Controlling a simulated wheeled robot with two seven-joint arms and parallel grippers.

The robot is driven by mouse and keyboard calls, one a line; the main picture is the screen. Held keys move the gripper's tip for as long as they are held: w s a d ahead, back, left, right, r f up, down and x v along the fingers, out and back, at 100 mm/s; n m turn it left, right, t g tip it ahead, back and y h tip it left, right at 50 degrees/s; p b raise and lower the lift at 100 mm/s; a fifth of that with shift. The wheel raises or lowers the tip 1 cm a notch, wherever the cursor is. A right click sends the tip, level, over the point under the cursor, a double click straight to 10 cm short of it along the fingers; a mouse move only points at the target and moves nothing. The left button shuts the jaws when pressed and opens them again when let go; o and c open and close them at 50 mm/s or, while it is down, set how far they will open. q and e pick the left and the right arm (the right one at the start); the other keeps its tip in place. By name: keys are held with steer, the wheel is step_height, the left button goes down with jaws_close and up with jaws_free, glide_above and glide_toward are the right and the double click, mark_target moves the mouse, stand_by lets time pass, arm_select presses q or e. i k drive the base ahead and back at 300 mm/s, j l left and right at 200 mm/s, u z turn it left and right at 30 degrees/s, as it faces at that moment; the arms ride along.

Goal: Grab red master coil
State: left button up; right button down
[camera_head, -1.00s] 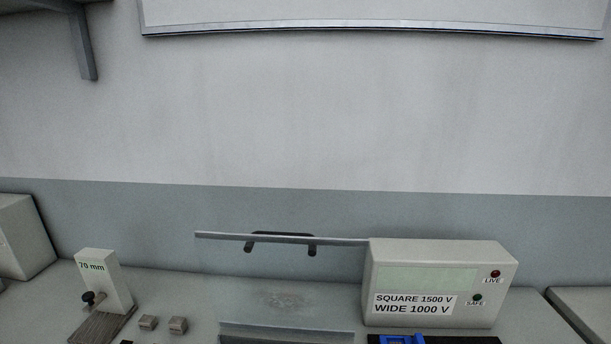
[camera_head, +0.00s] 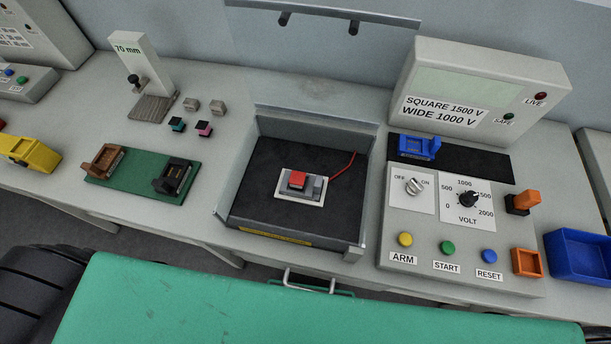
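A small red block (camera_head: 298,179), which looks like the red master coil, sits on a grey and white base (camera_head: 302,195). The base lies on the black floor of an open grey box (camera_head: 246,187) in the middle of the bench. A thin red lead (camera_head: 343,167) runs from the base toward the box's right wall. A clear lid with a black handle stands raised at the back. Neither of my grippers is in view.
A control panel (camera_head: 450,235) with knobs and buttons stands right of the box. A blue bin (camera_head: 582,258) is at far right. A green tray (camera_head: 131,181) holds brown and black fixtures at left. A green surface (camera_head: 300,310) fills the foreground.

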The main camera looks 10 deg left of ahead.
mark_target(297, 179)
steer(key=k+l+u, duration=0.1)
steer(key=l, duration=0.3)
steer(key=k+l+u, duration=0.15)
steer(key=l, duration=0.2)
steer(key=k+l+u, duration=0.1)
steer(key=k+l, duration=0.15)
steer(key=k+l+u, duration=0.15)
steer(key=l, duration=0.3)
